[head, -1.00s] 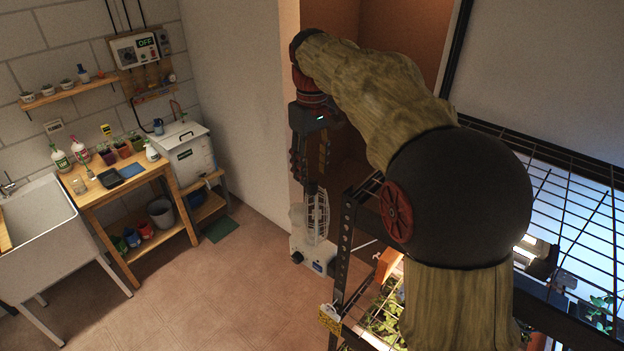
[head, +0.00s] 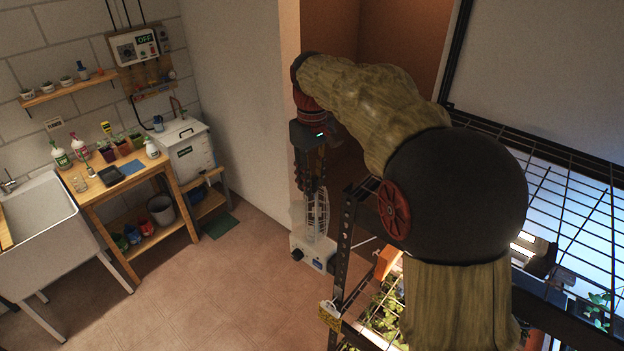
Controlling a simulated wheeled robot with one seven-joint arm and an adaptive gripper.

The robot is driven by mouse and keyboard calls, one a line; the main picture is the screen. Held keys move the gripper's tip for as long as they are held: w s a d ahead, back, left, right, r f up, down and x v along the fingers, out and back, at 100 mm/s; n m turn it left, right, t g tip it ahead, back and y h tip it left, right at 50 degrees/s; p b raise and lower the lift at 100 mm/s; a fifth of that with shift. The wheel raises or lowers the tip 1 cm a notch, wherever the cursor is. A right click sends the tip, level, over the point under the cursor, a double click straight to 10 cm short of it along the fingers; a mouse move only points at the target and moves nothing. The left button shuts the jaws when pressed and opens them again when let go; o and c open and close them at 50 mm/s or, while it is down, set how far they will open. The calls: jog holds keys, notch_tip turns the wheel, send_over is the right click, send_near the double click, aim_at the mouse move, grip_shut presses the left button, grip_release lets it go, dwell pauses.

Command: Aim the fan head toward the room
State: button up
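The fan stands at the end of the dark metal rack, with a pale wire-caged head (head: 317,212) above a white base (head: 313,253) with a dark knob. The caged head looks narrow, seen nearly edge-on. My gripper (head: 311,188) points down right over the head, its dark fingers at or close to the top of the cage. I cannot tell whether they touch it. The fingers overlap in this view, so their opening is unclear.
The dark rack (head: 342,255) with plants stands just right of the fan, close to my arm. A wall edge is behind. At left are a wooden bench (head: 128,187), a sink (head: 38,228) and a white tank (head: 190,158). The floor between (head: 215,290) is clear.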

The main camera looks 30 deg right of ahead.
grip_shut()
jog(key=shift+m, duration=0.4)
dwell(0.4)
jog(key=m, duration=0.5)
jog(key=shift+m+p, duration=0.4)
jog(key=m, duration=0.9)
jog(key=shift+p, duration=0.35)
jog(key=o, duration=0.5)
grip_release()
